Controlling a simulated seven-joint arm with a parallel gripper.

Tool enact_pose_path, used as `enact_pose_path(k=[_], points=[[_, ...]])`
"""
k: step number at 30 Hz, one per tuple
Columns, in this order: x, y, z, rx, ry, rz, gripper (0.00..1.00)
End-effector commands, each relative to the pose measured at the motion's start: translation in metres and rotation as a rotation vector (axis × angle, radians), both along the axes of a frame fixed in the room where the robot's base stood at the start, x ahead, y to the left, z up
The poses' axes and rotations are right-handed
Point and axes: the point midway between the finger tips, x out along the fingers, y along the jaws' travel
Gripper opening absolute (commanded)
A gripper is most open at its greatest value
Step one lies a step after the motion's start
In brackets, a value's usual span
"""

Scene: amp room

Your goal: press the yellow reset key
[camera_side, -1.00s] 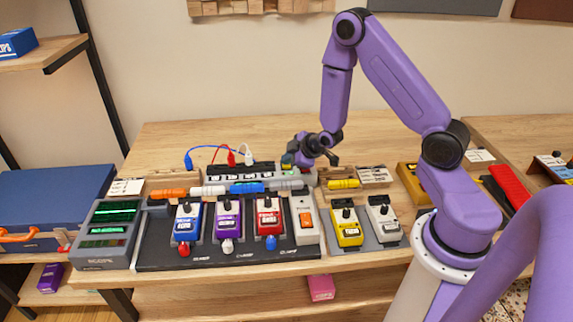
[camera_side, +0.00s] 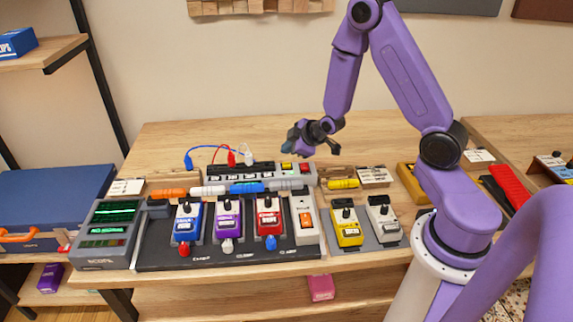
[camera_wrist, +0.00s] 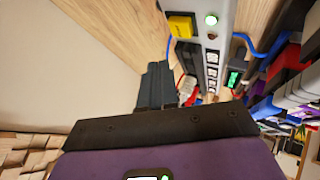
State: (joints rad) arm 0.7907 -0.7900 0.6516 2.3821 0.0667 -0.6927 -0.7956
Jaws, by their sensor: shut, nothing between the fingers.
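The yellow reset key (camera_side: 286,166) sits on top of the grey power strip (camera_side: 222,179), near its right end. My gripper (camera_side: 288,148) is shut and empty, above the strip and apart from the key. In the wrist view its dark fingers (camera_wrist: 155,85) point up the picture, with the key clear of their tips.
A red switch (camera_side: 305,168) sits right of the key. Blue, red and white plugs with cables rise from the strip's left part. Several pedals stand on a dark board (camera_side: 200,256) in front, beside a scope (camera_side: 107,233). The table behind is clear.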

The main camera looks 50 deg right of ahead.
Motion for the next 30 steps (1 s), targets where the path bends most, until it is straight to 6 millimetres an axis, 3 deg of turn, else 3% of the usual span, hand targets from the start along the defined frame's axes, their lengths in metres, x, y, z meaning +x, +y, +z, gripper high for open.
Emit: enact_pose_path(k=[10, 30], points=[[0.000, 0.000, 0.025, 0.000, -0.001, 0.001, 0.00], [0.000, 0.002, 0.027, 0.002, 0.002, 0.003, 0.00]])
